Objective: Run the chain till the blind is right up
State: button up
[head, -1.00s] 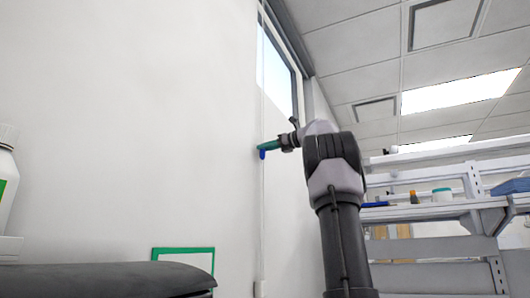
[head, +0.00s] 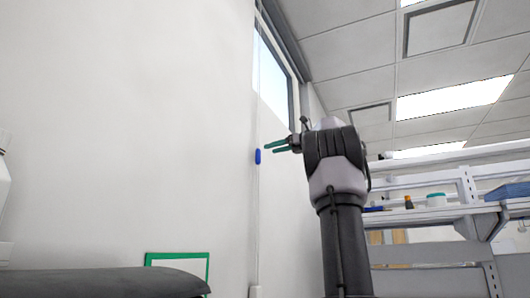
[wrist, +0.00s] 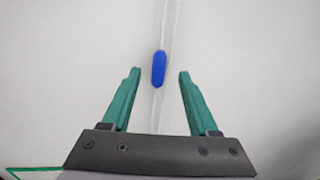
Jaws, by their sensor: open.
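The chain (head: 260,105) hangs as a thin pale line close to the white wall, beside the window (head: 272,75). A blue piece (head: 257,156) sits on the chain; it also shows in the wrist view (wrist: 158,69). My gripper (head: 269,147) has green fingers, open and empty, just right of the blue piece and apart from it in the head view. In the wrist view the blue piece and chain lie ahead, between the two fingertips. The window shows bluish glass under a dark upper frame; I cannot clearly make out the blind's lower edge.
A small white fitting (head: 255,291) is at the chain's bottom. A green-bordered panel (head: 180,258) is on the wall low at left. White shelving (head: 440,215) with small bottles and a blue box stands at right. The space around my gripper looks clear.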

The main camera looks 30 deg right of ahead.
jog(key=v, duration=0.4)
jog(key=shift+s+d, duration=0.1)
dwell(0.4)
jog(key=s+a+f+n+g+h, duration=0.1)
jog(key=s+a+f+n+g, duration=0.15)
jog(key=a+f+n, duration=0.5)
jog(key=s+a+f+n+g+h, duration=0.25)
jog(key=a+f, duration=0.55)
jog(key=f, duration=0.6)
jog(key=s+a+f+n+g+h, duration=0.1)
jog(key=s+a+f+n, duration=0.1)
jog(key=s+f+n, duration=0.3)
jog(key=s+a+f+n+g+h, duration=0.1)
jog(key=s+a+f+n, duration=0.2)
jog(key=f, duration=1)
jog(key=s+a+f+n+g+h, duration=0.1)
jog(key=s+a+f+n, duration=0.1)
jog(key=s+f+n, duration=0.6)
jog(key=shift+s+a+f+g, duration=0.3)
jog(key=shift+s+a+f, duration=0.05)
jog(key=shift+s+f, duration=0.4)
jog(key=shift+w, duration=0.1)
